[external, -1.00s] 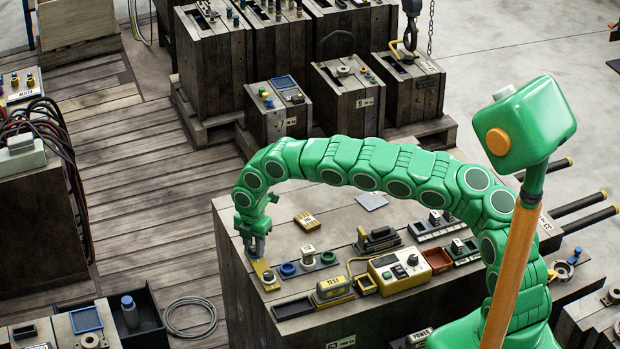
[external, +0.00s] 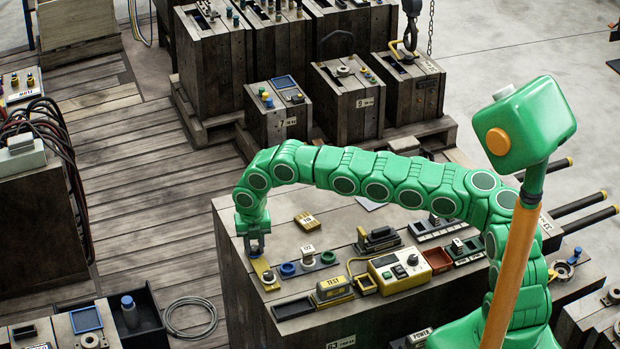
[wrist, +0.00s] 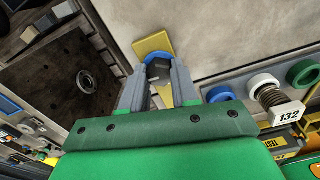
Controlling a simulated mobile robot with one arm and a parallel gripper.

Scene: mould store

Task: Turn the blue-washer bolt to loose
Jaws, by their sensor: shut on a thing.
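My gripper (external: 257,250) points down at the left end of the wooden bench block, over a yellow plate (external: 264,275). In the wrist view my gripper (wrist: 160,72) is shut on a dark bolt head (wrist: 160,69) with blue showing around it. The yellow plate (wrist: 153,44) lies beneath and sticks out past the fingers. The fingers hide the sides of the bolt, and its shaft does not show. Whether the bolt is tight or loose cannot be told. A grey round part (external: 268,276) is on the plate's near end.
Right of the gripper stand a blue ring (external: 287,269), a piece tagged 132 (external: 308,255) and another ring (external: 328,257). A TEST box (external: 333,289) and a yellow control box (external: 400,269) stand farther right. The bench's left edge is close.

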